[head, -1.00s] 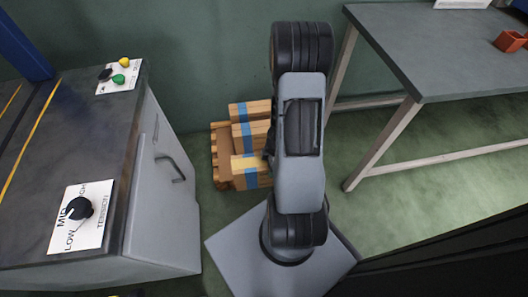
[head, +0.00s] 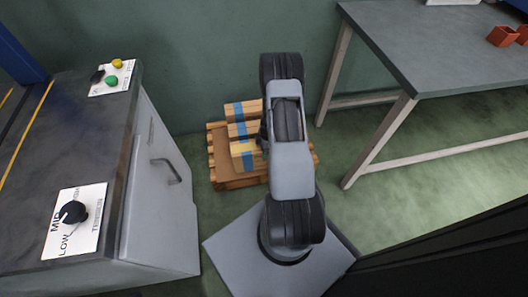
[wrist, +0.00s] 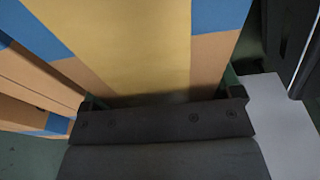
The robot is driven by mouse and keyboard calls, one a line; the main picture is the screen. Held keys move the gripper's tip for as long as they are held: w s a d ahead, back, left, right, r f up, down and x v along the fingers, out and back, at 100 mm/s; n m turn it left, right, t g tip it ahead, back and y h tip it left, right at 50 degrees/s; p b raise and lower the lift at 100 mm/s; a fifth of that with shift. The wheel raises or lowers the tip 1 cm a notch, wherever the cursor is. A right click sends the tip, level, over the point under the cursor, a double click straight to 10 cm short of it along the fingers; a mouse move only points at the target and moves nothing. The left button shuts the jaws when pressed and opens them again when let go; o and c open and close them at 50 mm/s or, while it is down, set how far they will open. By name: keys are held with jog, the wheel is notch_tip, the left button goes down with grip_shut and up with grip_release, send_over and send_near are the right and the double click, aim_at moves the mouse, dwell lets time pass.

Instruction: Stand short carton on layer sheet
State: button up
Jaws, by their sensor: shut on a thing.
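The short carton, with a yellow top and blue tape, shows in the head view (head: 242,150) beside my arm and fills much of the wrist view (wrist: 125,40). My gripper (wrist: 163,98) is shut on it, with a finger at each side of its near end. In the head view my arm hides the gripper and the carton's right part. The brown layer sheet (head: 222,165) lies on a wooden pallet, bare at its left and front. I cannot tell whether the carton touches the sheet.
Other blue-taped cartons (head: 240,108) stand on the pallet behind the held one; their sides (wrist: 30,80) show close by at left in the wrist view. A grey cabinet (head: 165,210) stands left of the pallet, a grey table (head: 430,55) to the right.

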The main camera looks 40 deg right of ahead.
jog(key=shift+w+d+f+b, duration=0.15)
jog(key=shift+f+b, duration=0.3)
jog(key=shift+f, duration=0.45)
jog(key=shift+w+f+b, duration=0.15)
jog(key=shift+f+b, duration=0.25)
jog(key=shift+f, duration=0.65)
jog(key=o, duration=1.6)
jog(key=shift+c, duration=0.2)
